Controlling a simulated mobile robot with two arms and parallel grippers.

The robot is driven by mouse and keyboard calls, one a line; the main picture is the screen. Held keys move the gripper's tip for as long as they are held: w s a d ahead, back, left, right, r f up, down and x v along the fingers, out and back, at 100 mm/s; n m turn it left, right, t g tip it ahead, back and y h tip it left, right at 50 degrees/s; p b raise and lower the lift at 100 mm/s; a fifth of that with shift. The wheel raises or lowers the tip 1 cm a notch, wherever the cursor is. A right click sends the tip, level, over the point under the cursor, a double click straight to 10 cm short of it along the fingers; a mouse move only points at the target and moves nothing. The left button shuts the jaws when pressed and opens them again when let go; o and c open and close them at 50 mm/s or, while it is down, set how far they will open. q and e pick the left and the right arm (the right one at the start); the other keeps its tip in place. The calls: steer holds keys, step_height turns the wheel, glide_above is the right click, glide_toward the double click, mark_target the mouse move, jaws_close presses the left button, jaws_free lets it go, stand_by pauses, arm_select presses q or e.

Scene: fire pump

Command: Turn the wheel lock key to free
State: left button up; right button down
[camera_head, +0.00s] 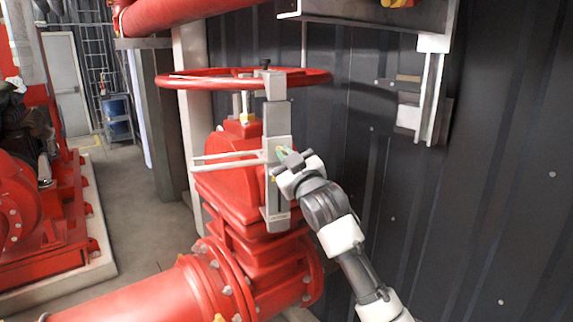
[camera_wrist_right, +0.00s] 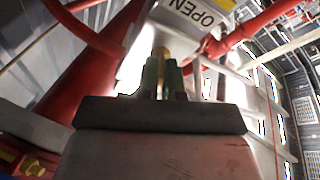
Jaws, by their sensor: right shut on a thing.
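A red handwheel (camera_head: 200,82) sits on top of a red valve. A grey metal wheel lock (camera_head: 277,118) stands upright against the wheel's near side, with a dark knob on top and pale bars reaching left. My right gripper (camera_head: 282,154) is at the lock's right side, its green fingertips against or very near the lock body. In the right wrist view, the green fingers (camera_wrist_right: 162,72) are shut on a small brass-coloured key (camera_wrist_right: 161,52) in front of the pale lock. The key is hidden in the head view, and its turn angle cannot be told. My left gripper is not in view.
A red valve body (camera_head: 232,185) and large red pipe (camera_head: 150,295) lie below the lock. A dark ribbed wall (camera_head: 480,200) stands close on the right, with a white bracket (camera_head: 428,95). An upside-down OPEN label (camera_wrist_right: 195,14) shows in the wrist view.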

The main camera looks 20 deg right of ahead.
steer(key=m, duration=0.1)
steer(key=m+h, duration=0.1)
steer(key=m, duration=0.1)
steer(key=shift+r+m+b, duration=0.2)
steer(key=shift+m+b, duration=0.1)
steer(key=shift+r+m+t+h, duration=0.1)
steer(key=shift+m+t+h, duration=0.3)
steer(key=shift+m+h, duration=0.7)
steer(key=shift+s+m+y, duration=0.1)
steer(key=shift+m+y, duration=0.2)
steer(key=shift+m, duration=0.3)
steer(key=c, duration=1.3)
jaws_free()
steer(key=shift+w+a+f, duration=0.15)
steer(key=shift+w+f, duration=0.1)
steer(key=b+v, duration=0.4)
steer(key=v, duration=0.6)
steer(key=shift+s, duration=0.45)
